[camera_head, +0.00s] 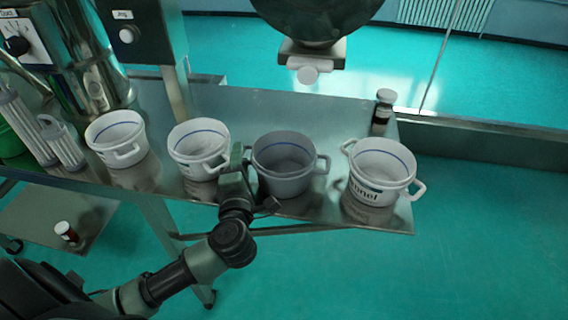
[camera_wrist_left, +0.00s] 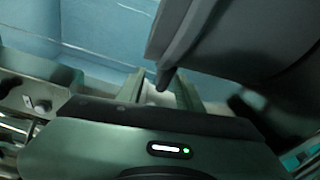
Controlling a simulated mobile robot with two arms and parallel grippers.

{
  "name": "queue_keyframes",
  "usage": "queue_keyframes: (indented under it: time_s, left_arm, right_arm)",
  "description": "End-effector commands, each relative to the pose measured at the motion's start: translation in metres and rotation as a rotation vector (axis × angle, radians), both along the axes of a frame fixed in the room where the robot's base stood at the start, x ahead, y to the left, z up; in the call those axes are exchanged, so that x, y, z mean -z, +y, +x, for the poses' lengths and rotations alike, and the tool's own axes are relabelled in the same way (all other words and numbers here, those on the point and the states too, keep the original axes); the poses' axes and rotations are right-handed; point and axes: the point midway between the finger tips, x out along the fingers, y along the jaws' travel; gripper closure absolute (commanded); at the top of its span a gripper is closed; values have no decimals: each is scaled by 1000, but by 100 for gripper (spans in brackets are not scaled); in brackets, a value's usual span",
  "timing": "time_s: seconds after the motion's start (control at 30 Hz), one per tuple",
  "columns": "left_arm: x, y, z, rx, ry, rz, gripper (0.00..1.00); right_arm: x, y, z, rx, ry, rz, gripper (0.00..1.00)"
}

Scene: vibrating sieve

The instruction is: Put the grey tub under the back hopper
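The grey tub (camera_head: 285,180) stands upright on the steel table (camera_head: 255,103), between two white tubs, with a handle on its right side. My left gripper (camera_head: 238,160) is at its left side, between it and the neighbouring white tub. In the left wrist view the grey tub (camera_wrist_left: 240,50) fills the upper right. My left gripper's fingers (camera_wrist_left: 163,90) look apart there, with a dark part of the tub, probably its handle, near the gap. A dark round vessel with a spout (camera_head: 308,73) hangs above and behind the table; whether it is the back hopper I cannot tell. My right gripper is out of view.
White tubs stand at left (camera_head: 117,140), middle left (camera_head: 198,150) and right (camera_head: 380,175). A small jar (camera_head: 383,106) is at the back right corner. A steel machine (camera_head: 85,70) and clear cylinders (camera_head: 62,145) stand at left. The floor at right is clear.

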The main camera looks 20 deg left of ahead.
Motion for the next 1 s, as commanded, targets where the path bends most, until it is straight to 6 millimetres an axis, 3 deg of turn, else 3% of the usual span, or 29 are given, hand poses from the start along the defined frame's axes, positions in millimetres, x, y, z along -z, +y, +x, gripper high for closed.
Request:
queue_keyframes:
  time_s: [0.13,0.37,0.4,0.53,1.0]
  left_arm:
    - [0,7,15,0,0,1,64]
    - [1,8,17,1,1,0,64]
    - [1,8,17,1,1,0,67]
    - [1,8,17,1,1,0,100]
    - [1,8,16,1,-1,-1,100]
  right_arm:
    - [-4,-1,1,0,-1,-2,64]
    - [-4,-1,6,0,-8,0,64]
    - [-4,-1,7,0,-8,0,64]
    - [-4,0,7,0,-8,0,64]
    - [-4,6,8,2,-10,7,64]
